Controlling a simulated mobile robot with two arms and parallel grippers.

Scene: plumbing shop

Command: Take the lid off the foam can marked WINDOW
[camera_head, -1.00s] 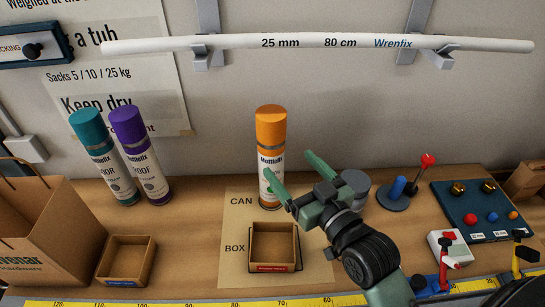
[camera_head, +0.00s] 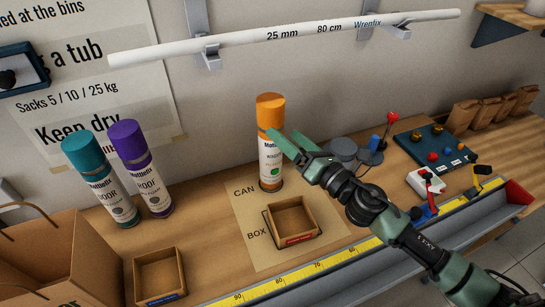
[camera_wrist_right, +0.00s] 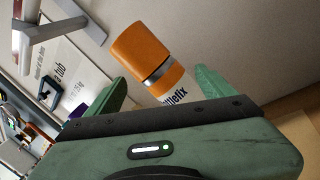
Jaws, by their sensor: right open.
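The foam can (camera_head: 270,165) with an orange lid (camera_head: 271,110) stands upright on the CAN part of the mat; its label is partly turned away and seems to begin with WIND. The lid is on. My right gripper (camera_head: 276,141) is open, its fingertips at the can's upper body, just below the lid. In the right wrist view the orange lid (camera_wrist_right: 143,50) and the upper can (camera_wrist_right: 172,88) show beyond and between the two spread fingers (camera_wrist_right: 160,85). Contact cannot be told. My left gripper is out of view.
A small open box (camera_head: 291,218) stands on the BOX part of the mat (camera_head: 245,212). A teal can (camera_head: 101,180) and a purple can (camera_head: 142,170) stand left. A paper bag (camera_head: 70,265) and another box (camera_head: 160,277) are front left. A grey round object (camera_head: 343,150) stands right of the can.

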